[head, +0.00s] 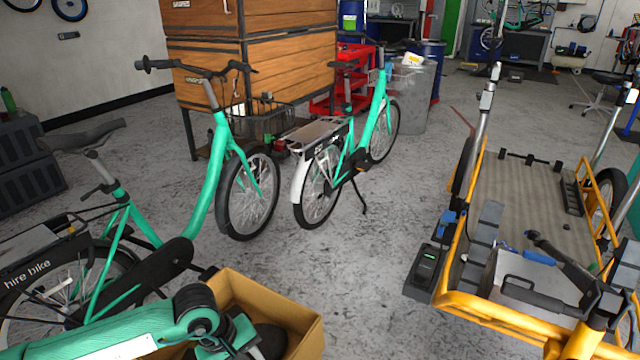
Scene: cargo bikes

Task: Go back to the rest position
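My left arm comes in at the bottom left, and my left gripper (246,344) is at the bottom edge, over a cardboard box (262,290). The gripper is cut off by the frame, and its fingers do not show clearly enough to tell open from shut. A dark object (272,338) lies in the box beside the gripper; I cannot tell whether they touch. My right gripper is not in view.
A green hire bike (215,170) stands at left, another green bike (350,165) behind it. A yellow-framed cargo bike (455,300) fills the right, with a black device (425,270) at its edge. Wooden crates (250,60) stand behind. The middle floor is clear.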

